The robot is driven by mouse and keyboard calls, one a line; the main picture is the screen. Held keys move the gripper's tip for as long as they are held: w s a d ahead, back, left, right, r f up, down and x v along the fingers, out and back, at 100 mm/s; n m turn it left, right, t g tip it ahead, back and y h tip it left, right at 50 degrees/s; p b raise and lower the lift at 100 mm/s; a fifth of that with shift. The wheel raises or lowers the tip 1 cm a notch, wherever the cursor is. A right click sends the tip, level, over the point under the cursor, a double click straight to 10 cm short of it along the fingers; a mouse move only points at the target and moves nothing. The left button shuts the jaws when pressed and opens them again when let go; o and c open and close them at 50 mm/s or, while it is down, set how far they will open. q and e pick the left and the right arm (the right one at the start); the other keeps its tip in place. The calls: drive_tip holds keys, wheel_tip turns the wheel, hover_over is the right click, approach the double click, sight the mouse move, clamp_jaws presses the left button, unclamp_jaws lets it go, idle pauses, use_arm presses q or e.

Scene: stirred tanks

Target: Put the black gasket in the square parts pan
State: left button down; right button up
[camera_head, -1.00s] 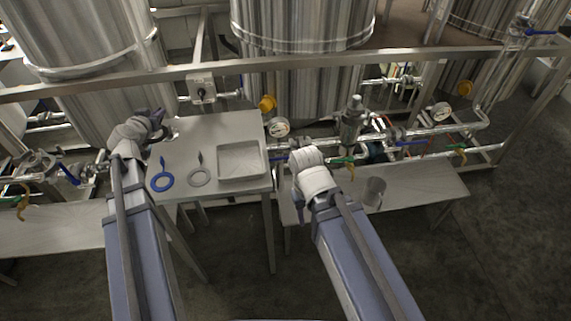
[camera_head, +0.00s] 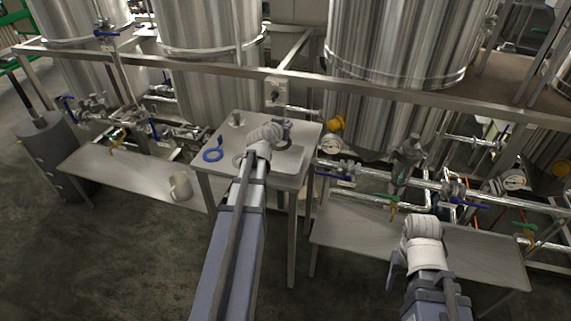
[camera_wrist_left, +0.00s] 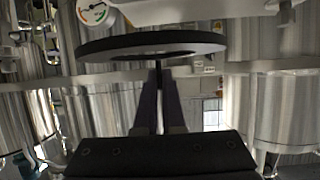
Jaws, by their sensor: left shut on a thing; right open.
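The black gasket (camera_wrist_left: 100,45) is a flat dark ring in the left wrist view. My left gripper (camera_wrist_left: 158,78) is shut on its tab and holds it out ahead of the fingers. In the head view my left gripper (camera_head: 283,127) is over the back of the small table; the gasket is hard to make out there. The square parts pan (camera_head: 289,159) is a pale shallow tray on that table, partly hidden by my left arm. My right gripper (camera_head: 393,272) is open and empty, low at the right, in front of the lower bench.
On the small table (camera_head: 222,137) lie a blue ring (camera_head: 213,155) and a grey ring (camera_head: 238,160), and a metal cup (camera_head: 236,119) stands at its back left. A control box (camera_head: 276,93) and a rail are behind. A pale cup (camera_head: 180,187) stands on the low left bench.

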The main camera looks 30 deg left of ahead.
sight(284, 156)
use_arm(q)
drive_tip(key=shift+n+y, duration=0.3)
drive_tip(key=shift+y, duration=0.1)
drive_tip(key=f+b, duration=0.7)
drive_tip(key=a+f+b, duration=0.1)
drive_tip(key=f+b, duration=0.2)
drive_tip(key=f, duration=0.1)
drive_tip(key=shift+w+a+f+b, duration=0.1)
drive_tip(key=shift+w+f+b, duration=0.15)
drive_tip(key=shift+b, duration=0.1)
drive_tip(key=shift+r, duration=0.2)
use_arm(e)
wheel_tip(284, 156, down, 11)
drive_tip(key=shift+f, duration=0.2)
